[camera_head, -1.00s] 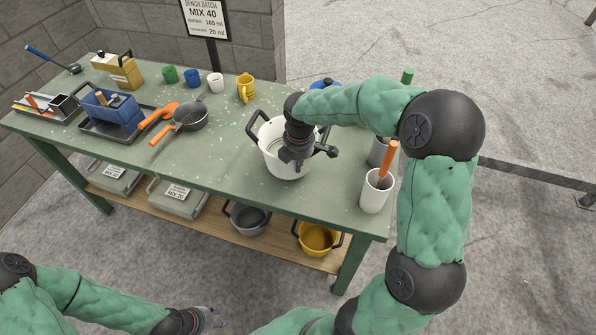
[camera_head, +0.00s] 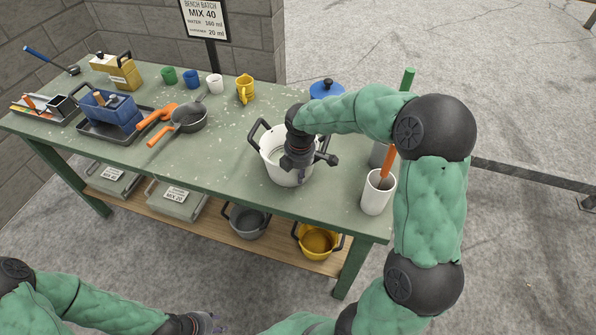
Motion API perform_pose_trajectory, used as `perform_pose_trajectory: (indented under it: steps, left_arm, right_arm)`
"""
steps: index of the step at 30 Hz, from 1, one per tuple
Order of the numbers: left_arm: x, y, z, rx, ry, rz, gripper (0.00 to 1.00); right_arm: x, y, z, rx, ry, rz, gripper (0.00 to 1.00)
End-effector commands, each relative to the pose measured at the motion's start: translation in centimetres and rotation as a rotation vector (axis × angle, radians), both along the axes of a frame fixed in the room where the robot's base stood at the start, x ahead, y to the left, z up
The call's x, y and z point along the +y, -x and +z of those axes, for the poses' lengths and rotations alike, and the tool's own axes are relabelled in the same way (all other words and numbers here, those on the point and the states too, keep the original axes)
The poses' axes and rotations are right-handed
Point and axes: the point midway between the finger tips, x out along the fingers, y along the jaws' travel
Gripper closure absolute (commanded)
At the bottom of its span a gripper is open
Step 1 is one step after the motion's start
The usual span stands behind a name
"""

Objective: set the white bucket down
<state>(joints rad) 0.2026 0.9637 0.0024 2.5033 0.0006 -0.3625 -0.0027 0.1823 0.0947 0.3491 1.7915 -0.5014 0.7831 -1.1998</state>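The white bucket (camera_head: 274,160) is upright at the middle of the green table, with a black handle on its left side. My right gripper (camera_head: 298,163) points down over the bucket's right part and appears shut on it. Its fingertips and the grasped spot are partly hidden by the gripper body. The bucket's base is over or on the tabletop; I cannot tell if there is a small gap. My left gripper (camera_head: 208,322) is low at the bottom edge, away from the table, and its fingers are too unclear to read.
A white cup (camera_head: 376,195) with an orange-handled tool stands right of the bucket on the green table (camera_head: 225,150). A blue-lidded item (camera_head: 326,89) is at the back.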

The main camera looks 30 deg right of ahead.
Motion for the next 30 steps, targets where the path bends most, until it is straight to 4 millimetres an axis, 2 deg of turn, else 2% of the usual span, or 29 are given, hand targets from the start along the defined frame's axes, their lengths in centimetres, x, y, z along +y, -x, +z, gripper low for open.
perform_pose_trajectory:
  steps: [5, 8, 21, 25, 30]
  left_arm:
    - [0.0, 0.0, 0.1, 0.000, 0.000, 0.000, 0.65]
    - [0.0, 0.0, 0.6, 0.000, 0.000, 0.000, 0.65]
    - [0.0, 0.0, 3.5, 0.000, 0.000, 0.000, 0.65]
    - [0.0, 0.0, 4.0, 0.000, 0.000, 0.000, 0.65]
    - [0.0, 0.0, 4.2, 0.000, 0.000, 0.000, 0.65]
  right_arm:
    - [0.0, 0.0, 0.3, 0.000, 0.000, 0.000, 0.70]
    - [0.0, 0.1, 1.4, -0.001, 0.000, 0.000, 0.70]
    - [0.2, 1.0, 9.6, -0.002, 0.000, 0.000, 0.70]
    - [0.3, 1.2, 11.2, -0.001, 0.000, 0.001, 0.70]
    - [0.3, 1.3, 12.1, -0.001, 0.000, 0.001, 0.70]
